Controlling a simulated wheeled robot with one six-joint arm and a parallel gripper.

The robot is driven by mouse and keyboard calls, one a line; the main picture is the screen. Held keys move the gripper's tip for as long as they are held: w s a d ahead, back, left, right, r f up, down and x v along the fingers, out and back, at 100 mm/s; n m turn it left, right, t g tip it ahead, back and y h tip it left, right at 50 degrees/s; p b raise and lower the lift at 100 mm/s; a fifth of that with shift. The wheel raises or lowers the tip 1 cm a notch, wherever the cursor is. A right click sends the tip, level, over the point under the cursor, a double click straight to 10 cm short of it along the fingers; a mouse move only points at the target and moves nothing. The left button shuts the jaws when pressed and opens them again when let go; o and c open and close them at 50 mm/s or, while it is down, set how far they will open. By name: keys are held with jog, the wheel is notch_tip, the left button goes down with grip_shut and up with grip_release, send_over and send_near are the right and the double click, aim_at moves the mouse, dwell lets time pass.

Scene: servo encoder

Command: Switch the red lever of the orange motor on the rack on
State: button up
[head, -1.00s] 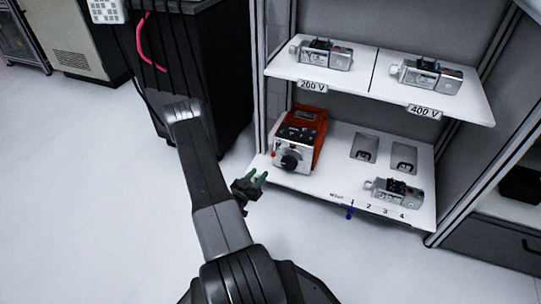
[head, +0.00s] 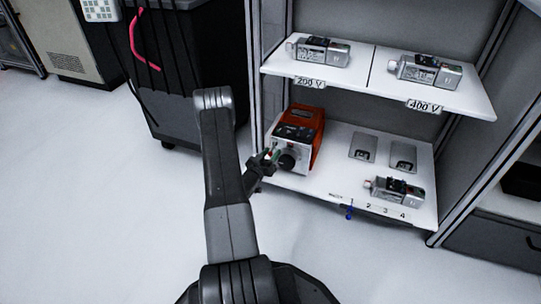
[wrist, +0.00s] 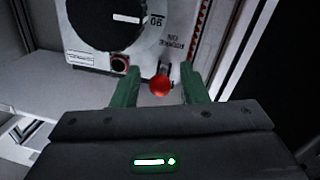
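The orange motor (head: 305,125) stands on the left of the lower rack shelf, its silver front plate and black knob (head: 287,162) facing me. In the wrist view the black knob (wrist: 107,20) shows at the upper left of the plate. The red lever's round tip (wrist: 160,86) sits low on the plate, between my two green fingers. My gripper (wrist: 162,90) is open, with a finger on each side of the red tip and visible gaps to it. In the head view my gripper (head: 270,156) is close in front of the motor's front plate and partly covers it.
The lower shelf (head: 320,182) also holds a silver device (head: 397,190) at the right, near numbered marks, and two recessed plates behind. The upper shelf (head: 372,72) carries two silver devices, labelled 200 V and 400 V. A rack post (head: 256,100) stands close left of the motor.

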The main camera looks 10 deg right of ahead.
jog(key=shift+c, duration=0.2)
grip_shut()
jog(key=shift+f+t+h, duration=0.5)
jog(key=shift+t, duration=0.1)
jog(key=shift+w+d+f+m+t+h, duration=0.15)
jog(key=shift+w+f+m+t+h, duration=0.2)
jog(key=shift+t+h, duration=0.45)
jog(key=shift+s, duration=0.1)
jog(key=shift+o, duration=0.2)
grip_release()
